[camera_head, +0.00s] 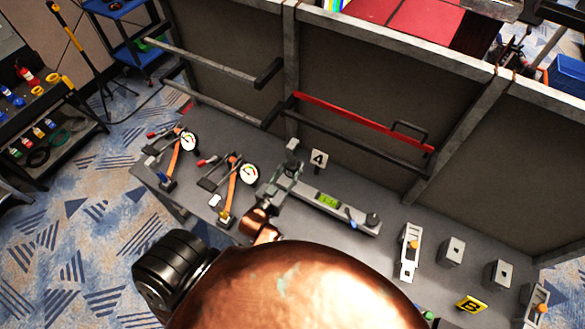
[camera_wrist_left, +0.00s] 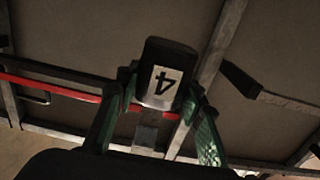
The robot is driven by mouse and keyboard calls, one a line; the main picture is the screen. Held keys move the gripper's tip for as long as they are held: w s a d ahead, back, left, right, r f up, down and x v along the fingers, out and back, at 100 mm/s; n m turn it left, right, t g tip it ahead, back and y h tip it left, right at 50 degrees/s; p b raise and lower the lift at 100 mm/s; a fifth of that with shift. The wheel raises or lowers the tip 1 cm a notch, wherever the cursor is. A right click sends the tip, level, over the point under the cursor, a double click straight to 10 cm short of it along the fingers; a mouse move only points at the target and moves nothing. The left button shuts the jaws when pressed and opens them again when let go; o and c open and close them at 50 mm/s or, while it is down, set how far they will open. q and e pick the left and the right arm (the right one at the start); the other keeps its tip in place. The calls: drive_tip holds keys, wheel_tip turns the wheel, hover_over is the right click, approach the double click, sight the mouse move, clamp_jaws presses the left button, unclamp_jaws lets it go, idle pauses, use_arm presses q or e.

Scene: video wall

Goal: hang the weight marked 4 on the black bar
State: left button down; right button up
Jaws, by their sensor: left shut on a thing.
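The weight marked 4 (camera_wrist_left: 157,60) is a dark block with a white label, seen upside down in the left wrist view. My left gripper (camera_wrist_left: 155,100) is shut on it, with green-lined fingers on both sides. The black bar (camera_head: 365,145) runs along the wall below a red bar (camera_head: 350,117), beyond and to the right of the gripper. The weight appears apart from it. My right gripper is not in view.
A level (camera_head: 335,200), two gauges (camera_head: 189,141) (camera_head: 249,174) and grey blocks (camera_head: 452,252) stand on the grey bench (camera_head: 395,205). Grey bars (camera_head: 215,66) extend along the left panel.

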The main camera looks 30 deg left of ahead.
use_arm(q)
drive_tip(key=w+f+b, duration=0.1)
drive_tip(key=w+b, duration=0.6)
drive_tip(key=w, duration=0.7)
drive_tip(key=shift+a+f, duration=0.35)
drive_tip(key=shift+f, duration=0.05)
idle(0.9)
drive_tip(key=c, duration=1.7)
unclamp_jaws()
drive_tip(key=o, duration=0.5)
drive_tip(key=shift+f, duration=0.15)
